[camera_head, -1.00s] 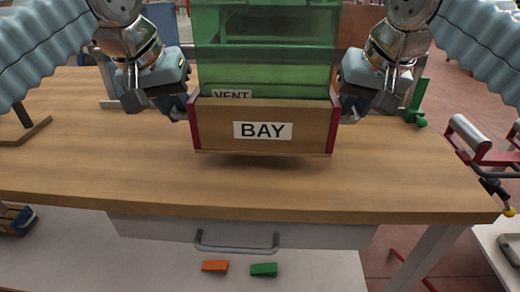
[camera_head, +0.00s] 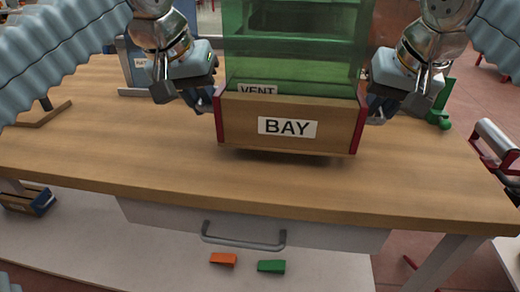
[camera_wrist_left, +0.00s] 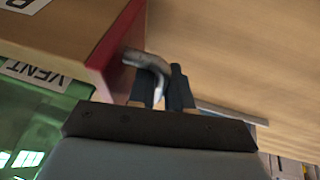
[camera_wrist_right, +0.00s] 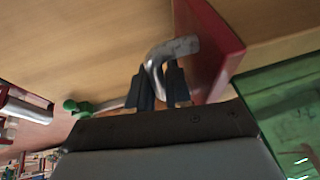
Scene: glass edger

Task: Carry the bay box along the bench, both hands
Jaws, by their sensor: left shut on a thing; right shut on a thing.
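The bay box (camera_head: 240,130) is a wooden box with red ends and a white BAY label, held level a little above the bench (camera_head: 110,160), with a shadow under it. Green see-through panes and a VENT label show behind its front. My left gripper (camera_head: 205,102) is shut on the metal handle at the box's left end; this handle also shows in the left wrist view (camera_wrist_left: 148,65). My right gripper (camera_head: 375,110) is shut on the handle at the right end, seen in the right wrist view (camera_wrist_right: 168,52).
A green-based stand (camera_head: 440,115) is on the bench right of my right gripper. A blue-grey frame (camera_head: 130,65) stands behind my left gripper. A red rack with a roller (camera_head: 497,140) is past the right edge. Bare wood lies in front and left.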

